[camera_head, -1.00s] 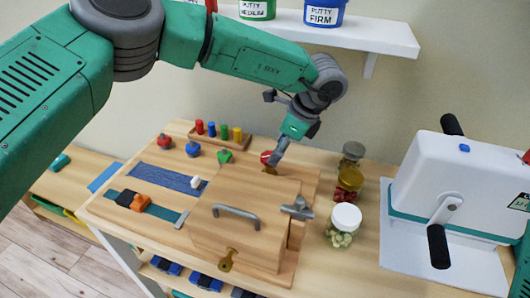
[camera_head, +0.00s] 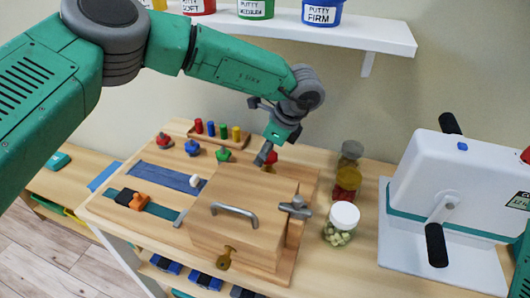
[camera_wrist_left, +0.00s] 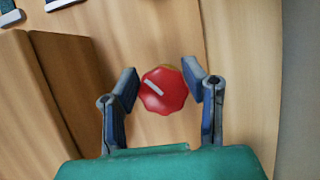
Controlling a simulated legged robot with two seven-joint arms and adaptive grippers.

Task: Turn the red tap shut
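The red tap (camera_wrist_left: 164,90) is a round, scalloped red knob with a pale bar mark running diagonally across its top. In the head view the red tap (camera_head: 270,157) stands on the wooden board behind the wooden box, partly hidden by my fingers. My left gripper (camera_head: 264,155) comes down over it. In the wrist view the left gripper (camera_wrist_left: 168,82) is open, one finger on each side of the tap. A gap shows at the left finger; the right fingertip is very close, and contact cannot be told. My right gripper is out of view.
A wooden box (camera_head: 225,230) with a metal handle (camera_head: 234,211) stands just in front. Blue (camera_head: 192,148) and green (camera_head: 223,154) knobs and a peg rack (camera_head: 217,137) lie left. Jars (camera_head: 342,222) stand right, beside a white machine (camera_head: 455,190). A shelf (camera_head: 370,35) hangs above.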

